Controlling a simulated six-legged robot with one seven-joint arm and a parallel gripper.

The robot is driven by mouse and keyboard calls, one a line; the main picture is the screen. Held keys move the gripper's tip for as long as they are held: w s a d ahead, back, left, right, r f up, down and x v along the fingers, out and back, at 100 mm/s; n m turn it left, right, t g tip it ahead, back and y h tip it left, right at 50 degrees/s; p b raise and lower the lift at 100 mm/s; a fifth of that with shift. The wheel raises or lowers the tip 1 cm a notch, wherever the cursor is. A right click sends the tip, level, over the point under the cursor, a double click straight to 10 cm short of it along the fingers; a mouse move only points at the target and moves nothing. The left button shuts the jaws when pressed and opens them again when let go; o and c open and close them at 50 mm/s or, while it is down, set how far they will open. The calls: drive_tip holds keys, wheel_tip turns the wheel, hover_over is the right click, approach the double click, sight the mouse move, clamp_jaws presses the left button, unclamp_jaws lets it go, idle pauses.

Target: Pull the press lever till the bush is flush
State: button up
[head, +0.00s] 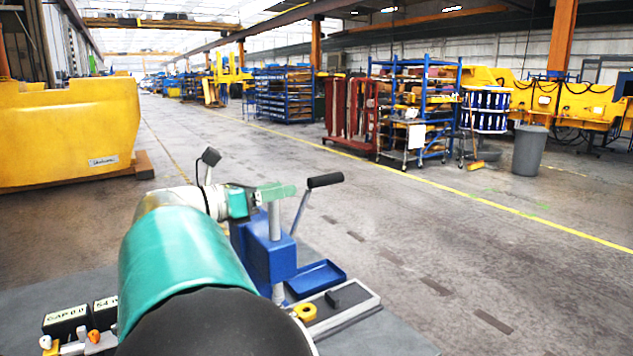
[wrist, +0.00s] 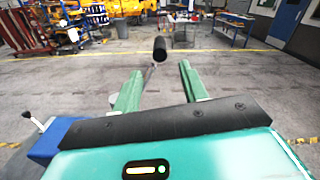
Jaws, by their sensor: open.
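The blue press (head: 268,252) stands on the bench with a grey upright ram. Its lever ends in a black handle (head: 325,180), up and to the right of the press. My gripper (head: 285,191) is open, its green fingers short of the handle in the head view. In the wrist view the black handle (wrist: 160,48) shows just beyond and between the fingertips of my gripper (wrist: 160,68), and nothing is between the fingers. The bush in the press is hidden from both views, so I cannot tell how it sits.
A blue tray (head: 316,279) lies beside the press. A yellow ring (head: 305,312) and a grey plate with a black block (head: 333,298) are in front. Black labelled boxes (head: 66,321) stand at the left. Open floor lies beyond the bench, with a grey bin (head: 529,150) farther off.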

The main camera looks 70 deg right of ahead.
sight(323, 181)
drive_tip(key=x, duration=1.1)
drive_tip(key=shift+d, duration=0.1)
clamp_jaws()
